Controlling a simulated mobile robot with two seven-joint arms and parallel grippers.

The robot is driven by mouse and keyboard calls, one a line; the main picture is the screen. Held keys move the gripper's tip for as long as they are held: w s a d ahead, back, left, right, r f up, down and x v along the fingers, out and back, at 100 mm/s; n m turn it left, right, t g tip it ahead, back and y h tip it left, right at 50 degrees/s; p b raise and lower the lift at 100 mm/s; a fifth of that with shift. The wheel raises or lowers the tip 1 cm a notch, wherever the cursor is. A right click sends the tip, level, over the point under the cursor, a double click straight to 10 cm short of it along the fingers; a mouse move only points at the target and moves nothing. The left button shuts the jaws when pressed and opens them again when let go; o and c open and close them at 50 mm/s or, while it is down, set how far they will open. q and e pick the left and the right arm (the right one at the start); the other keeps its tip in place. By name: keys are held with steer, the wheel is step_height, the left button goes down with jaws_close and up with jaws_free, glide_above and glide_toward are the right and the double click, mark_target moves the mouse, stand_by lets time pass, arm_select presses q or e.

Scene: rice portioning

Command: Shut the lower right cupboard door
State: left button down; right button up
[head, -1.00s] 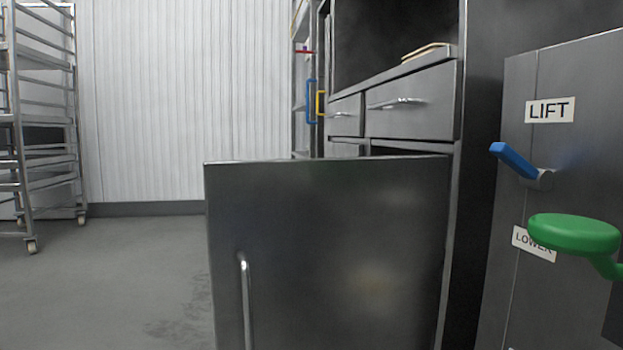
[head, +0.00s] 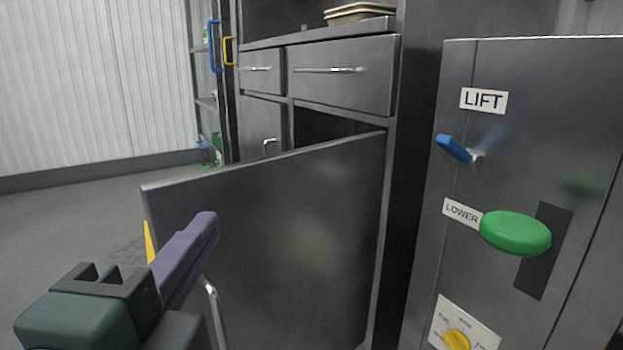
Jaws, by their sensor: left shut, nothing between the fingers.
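The lower right cupboard door (head: 290,230) is a dark steel panel. It stands open, hinged at its right side on the cupboard frame, with its free edge at the left. Its bar handle (head: 214,308) is partly hidden behind my gripper. Part of the dark opening (head: 325,125) shows above the door. My left gripper (head: 196,236), with a purple finger and a bit of yellow, is shut and empty. It overlaps the left part of the door in the picture, near the free edge; I cannot tell whether it touches. My right gripper is not in view.
Two drawers (head: 340,72) above the door are shut. The lower left cupboard door (head: 262,125) looks shut. A steel machine (head: 520,120) with a blue lever (head: 454,148) and a green knob (head: 515,232) stands close at right. The floor (head: 95,220) at left is clear.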

mark_target(211, 187)
arm_select(q)
steer(key=w, duration=0.2)
steer(key=w+a, duration=0.1)
steer(key=w, duration=0.1)
steer(key=w+a, duration=0.1)
steer(key=w, duration=0.1)
steer(key=shift+w+a, duration=0.5)
steer(key=shift+a, duration=0.05)
